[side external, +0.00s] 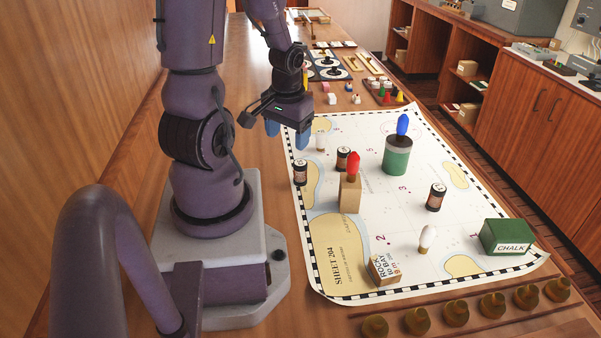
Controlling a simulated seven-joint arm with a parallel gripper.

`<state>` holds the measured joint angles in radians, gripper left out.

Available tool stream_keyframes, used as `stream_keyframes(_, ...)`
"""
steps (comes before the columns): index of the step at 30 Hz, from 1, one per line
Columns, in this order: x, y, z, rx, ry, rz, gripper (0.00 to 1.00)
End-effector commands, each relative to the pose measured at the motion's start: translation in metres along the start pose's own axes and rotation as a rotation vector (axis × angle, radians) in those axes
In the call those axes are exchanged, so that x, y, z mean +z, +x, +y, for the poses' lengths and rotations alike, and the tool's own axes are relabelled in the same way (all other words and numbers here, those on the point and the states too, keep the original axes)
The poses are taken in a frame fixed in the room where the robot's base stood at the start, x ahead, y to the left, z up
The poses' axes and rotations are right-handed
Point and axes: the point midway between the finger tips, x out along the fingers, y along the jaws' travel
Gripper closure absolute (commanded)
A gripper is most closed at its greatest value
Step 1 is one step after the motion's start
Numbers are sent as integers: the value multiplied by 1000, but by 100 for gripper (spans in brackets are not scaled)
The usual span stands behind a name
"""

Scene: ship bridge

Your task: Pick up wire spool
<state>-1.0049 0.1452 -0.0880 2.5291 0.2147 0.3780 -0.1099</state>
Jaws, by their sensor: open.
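I cannot clearly pick out a wire spool in the side external view. Small dark cylinders with pale labels stand upright on the chart: one at the left edge (300,172), one beside it (343,158) and one right of centre (436,197). I cannot tell whether any of them is the spool. My gripper (287,135) has blue fingertips. It is open, points down and appears empty above the chart's upper left edge, apart from the cylinders in the picture.
The chart (400,225) carries a wooden block (350,195) with a red bulb, a green cylinder (397,160) with a blue bulb, a white bulb (427,238), a lettered block (383,271) and a green chalk box (506,237). Several brass knobs (456,313) line the front.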

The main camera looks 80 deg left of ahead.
Motion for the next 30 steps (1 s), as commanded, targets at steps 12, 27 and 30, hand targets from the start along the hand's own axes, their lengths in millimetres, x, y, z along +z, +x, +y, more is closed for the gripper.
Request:
stream_keyframes(12,-30,38,-8,60,-74,206,33)
stream_keyframes(27,-43,102,-4,62,-75,202,33)
stream_keyframes(30,-45,108,-4,61,-76,204,33)
